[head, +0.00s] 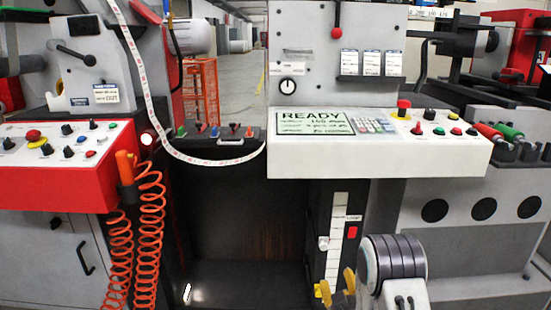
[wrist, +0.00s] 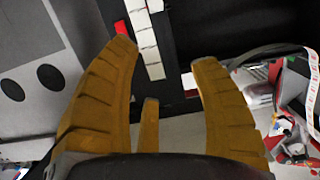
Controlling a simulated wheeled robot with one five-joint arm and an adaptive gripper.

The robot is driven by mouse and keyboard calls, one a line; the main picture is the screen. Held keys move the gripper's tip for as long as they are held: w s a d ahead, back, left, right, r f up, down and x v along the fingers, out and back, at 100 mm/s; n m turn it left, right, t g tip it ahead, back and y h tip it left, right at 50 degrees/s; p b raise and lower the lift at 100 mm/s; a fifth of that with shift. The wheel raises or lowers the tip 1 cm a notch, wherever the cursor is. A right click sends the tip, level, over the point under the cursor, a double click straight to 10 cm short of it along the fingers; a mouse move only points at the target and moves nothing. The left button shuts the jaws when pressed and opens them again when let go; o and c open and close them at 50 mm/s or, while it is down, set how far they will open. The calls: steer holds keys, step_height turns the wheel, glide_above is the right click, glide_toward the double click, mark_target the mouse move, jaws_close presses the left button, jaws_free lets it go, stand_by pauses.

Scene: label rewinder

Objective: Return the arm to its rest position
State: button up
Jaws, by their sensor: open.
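My gripper (head: 338,291) is low in the head view, in front of the lower part of the machine, right of the dark opening. My grey arm joint (head: 393,266) shows beside it. In the wrist view, the yellow fingers of my gripper (wrist: 167,55) are spread apart with nothing between them. Behind them is the dark panel with a strip of white labels (wrist: 149,45) and a red switch (wrist: 124,29). The head view also shows the label strip and the red switch (head: 352,231).
The white console (head: 380,160) with a READY screen (head: 314,122) overhangs above my gripper. A red console (head: 60,165) stands at left, with orange coiled cables (head: 148,235) hanging beside it. A label web (head: 150,100) loops down between the consoles. A grey cabinet (head: 470,245) is at right.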

steer(key=s+r+g+p, duration=0.35)
steer(key=r+p, duration=0.55)
steer(key=r, duration=0.5)
steer(key=s+r+g+p, duration=0.2)
steer(key=s+r+p, duration=0.2)
steer(key=r+p, duration=0.75)
steer(key=s+r+g+p, duration=0.7)
steer(key=s+r+p, duration=0.8)
steer(key=s+r, duration=1)
steer(key=shift+s+r, duration=0.4)
steer(key=shift+s, duration=0.7)
